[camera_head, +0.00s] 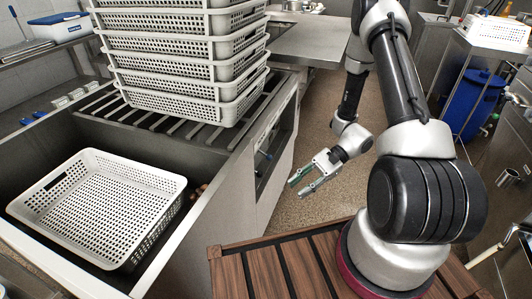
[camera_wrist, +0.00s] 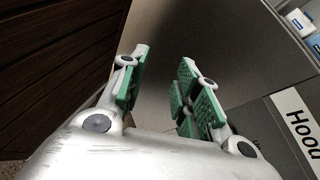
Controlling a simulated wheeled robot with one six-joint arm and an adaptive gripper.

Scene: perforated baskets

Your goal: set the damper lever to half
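My gripper (camera_head: 297,189) is low beside the front of the grey counter, with its two green-padded fingers apart. In the wrist view the gripper (camera_wrist: 165,58) is open, with nothing between its fingers. A grey panel shows beyond the fingers, and a white label reading "Hood" (camera_wrist: 301,125) is at the right edge of that view. In the head view a recess (camera_head: 276,145) in the counter's front holds a small dark and blue part, too small to identify. I cannot make out the damper lever for certain in either view.
A white perforated basket (camera_head: 98,205) sits in the sink at the left. A tall stack of similar baskets (camera_head: 185,70) stands on the slatted rack behind it. A blue barrel (camera_head: 473,103) is at the right. The floor around the gripper is clear.

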